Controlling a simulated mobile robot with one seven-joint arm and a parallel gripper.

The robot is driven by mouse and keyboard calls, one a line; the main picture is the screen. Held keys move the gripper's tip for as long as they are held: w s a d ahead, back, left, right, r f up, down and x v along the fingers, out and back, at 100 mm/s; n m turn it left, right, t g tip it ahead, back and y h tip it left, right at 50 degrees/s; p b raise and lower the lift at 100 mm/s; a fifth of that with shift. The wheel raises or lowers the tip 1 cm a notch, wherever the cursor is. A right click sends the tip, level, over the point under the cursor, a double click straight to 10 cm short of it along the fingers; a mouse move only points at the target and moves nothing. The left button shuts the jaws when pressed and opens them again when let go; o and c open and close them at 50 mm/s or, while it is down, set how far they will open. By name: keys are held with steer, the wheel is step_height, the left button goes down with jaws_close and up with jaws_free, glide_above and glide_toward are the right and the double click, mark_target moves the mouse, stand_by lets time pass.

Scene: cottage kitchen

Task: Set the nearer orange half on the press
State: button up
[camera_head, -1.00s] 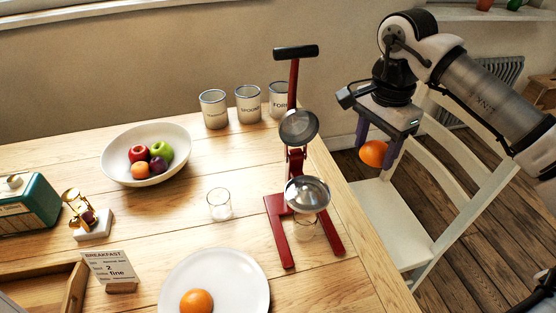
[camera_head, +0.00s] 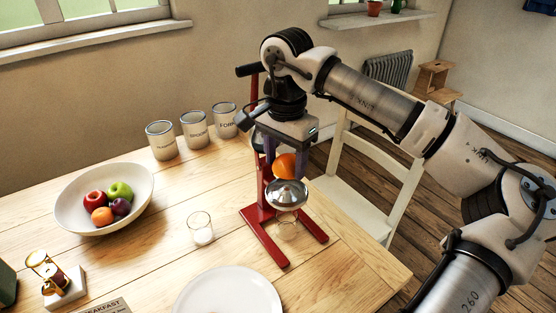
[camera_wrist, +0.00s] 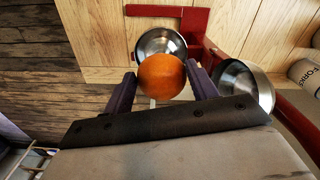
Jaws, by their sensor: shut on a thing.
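My gripper (camera_head: 285,158) is shut on an orange half (camera_head: 286,166), held with its rounded side showing. The orange half also shows between the purple fingers in the wrist view (camera_wrist: 161,77). The red press (camera_head: 262,222) stands on the table, with a metal bowl (camera_head: 286,196) on its front. The orange half is just above this bowl; I cannot tell whether they touch. In the wrist view the bowl (camera_wrist: 150,44) lies beyond the orange half, with another metal cup (camera_wrist: 242,88) to the right. My arm hides part of the press's lever.
A small glass (camera_head: 286,228) stands under the bowl and another glass (camera_head: 201,228) to its left. A white plate (camera_head: 228,294) lies in front. A fruit bowl (camera_head: 75,215) and several labelled canisters (camera_head: 193,130) stand further left. A white chair (camera_head: 360,190) is behind the press.

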mark_target(284, 161)
steer(key=shift+f+b, duration=1.8)
steer(key=shift+f, duration=1)
steer(key=shift+s, duration=0.1)
steer(key=shift+f+b, duration=0.5)
steer(key=shift+b, duration=0.05)
steer(key=o, duration=0.4)
steer(key=shift+r, duration=0.2)
steer(key=shift+r+p, duration=3.9)
steer(key=shift+r, duration=1.5)
